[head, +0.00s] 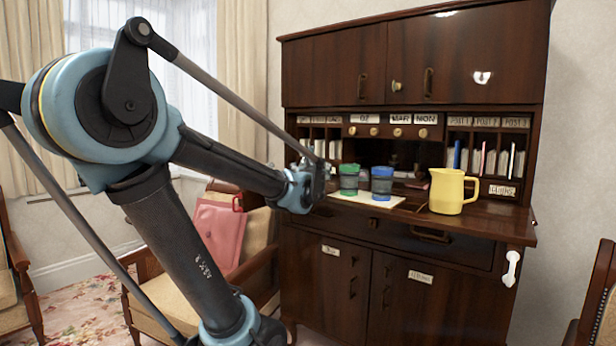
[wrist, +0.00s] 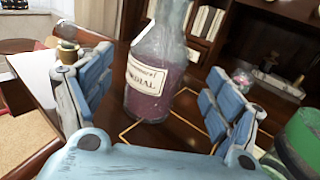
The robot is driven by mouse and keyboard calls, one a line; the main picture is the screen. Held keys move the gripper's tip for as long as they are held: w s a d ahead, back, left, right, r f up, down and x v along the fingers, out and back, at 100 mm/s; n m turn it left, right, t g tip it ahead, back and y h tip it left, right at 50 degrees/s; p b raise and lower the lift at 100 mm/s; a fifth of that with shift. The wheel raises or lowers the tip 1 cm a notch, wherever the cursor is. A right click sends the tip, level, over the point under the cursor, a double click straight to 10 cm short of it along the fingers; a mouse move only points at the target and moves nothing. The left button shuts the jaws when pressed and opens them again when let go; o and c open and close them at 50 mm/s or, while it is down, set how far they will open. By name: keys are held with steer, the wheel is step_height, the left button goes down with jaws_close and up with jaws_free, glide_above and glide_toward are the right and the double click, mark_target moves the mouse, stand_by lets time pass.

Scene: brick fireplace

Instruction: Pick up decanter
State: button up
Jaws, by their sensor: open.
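The decanter (wrist: 152,85) shows in the wrist view as a glass bottle of dark purple liquid with a cream label. It stands upright on the dark wooden desk surface, and its top is cut off by the frame edge. My gripper (wrist: 160,95) is open, with one blue padded finger on each side of the decanter's line of sight. The decanter is a little beyond the palm, and I see no finger touching it. In the head view my gripper (head: 318,180) is at the left of the desk's writing surface. The decanter cannot be made out there, behind my arm.
On the desk (head: 480,228) stand a green-banded cup (head: 349,180), a blue-banded cup (head: 381,185) and a yellow jug (head: 447,192), right of my gripper. A green object (wrist: 305,140) is close by the right finger. A small pot (wrist: 67,52) is near the left finger.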

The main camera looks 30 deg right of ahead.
steer(key=shift+r+x, duration=0.15)
steer(key=shift+x, duration=1.2)
steer(key=shift+r+x, duration=0.1)
steer(key=shift+x, duration=1.25)
steer(key=shift+w+a, duration=0.1)
steer(key=shift+a, duration=0.05)
steer(key=c, duration=1.6)
steer(key=shift+c, duration=0.7)
steer(key=shift+r, duration=0.15)
